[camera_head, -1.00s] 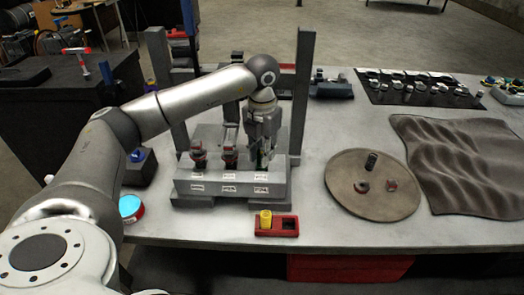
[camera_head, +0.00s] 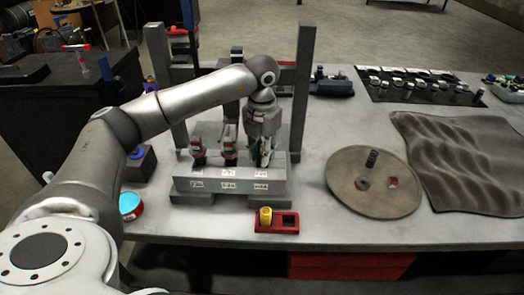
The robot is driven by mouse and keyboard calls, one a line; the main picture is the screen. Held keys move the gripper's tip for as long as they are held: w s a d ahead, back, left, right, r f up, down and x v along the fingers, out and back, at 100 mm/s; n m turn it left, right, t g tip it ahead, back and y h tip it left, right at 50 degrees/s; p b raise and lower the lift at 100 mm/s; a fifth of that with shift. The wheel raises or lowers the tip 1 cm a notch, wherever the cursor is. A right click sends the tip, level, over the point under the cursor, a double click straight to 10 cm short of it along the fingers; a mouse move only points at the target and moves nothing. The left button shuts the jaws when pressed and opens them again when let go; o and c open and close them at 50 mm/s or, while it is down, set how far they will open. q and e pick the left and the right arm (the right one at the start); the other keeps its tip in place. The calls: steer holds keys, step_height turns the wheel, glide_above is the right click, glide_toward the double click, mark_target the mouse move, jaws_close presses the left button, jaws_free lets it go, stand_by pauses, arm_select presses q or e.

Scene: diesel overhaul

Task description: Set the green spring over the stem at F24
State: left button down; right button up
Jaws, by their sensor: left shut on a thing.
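A grey block (camera_head: 228,186) with three labelled stations on its front stands on the table. The labels are too small to read surely. My left gripper (camera_head: 262,160) points down over the rightmost station and is shut on the green spring (camera_head: 266,157). Only a thin green sliver of the spring shows between the fingers. The stem under it is hidden by the fingers, so I cannot tell whether the spring is around it. The left (camera_head: 198,150) and middle (camera_head: 229,150) stations carry dark and red fittings. My right gripper is not in view.
Two grey posts (camera_head: 301,85) flank the block. A red tray (camera_head: 277,222) with a yellow piece lies in front. A round brown disc (camera_head: 345,190) with small parts and a dark crumpled cloth (camera_head: 460,160) lie to the right. A blue-topped tin (camera_head: 130,205) is at left.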

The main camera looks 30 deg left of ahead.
arm_select(q)
steer(key=shift+f, duration=0.15)
steer(key=c, duration=1.2)
jaws_free()
steer(key=shift+o, duration=0.2)
steer(key=o, duration=0.4)
steer(key=shift+r, duration=0.2)
steer(key=shift+r+p, duration=2.6)
steer(key=shift+r, duration=1.3)
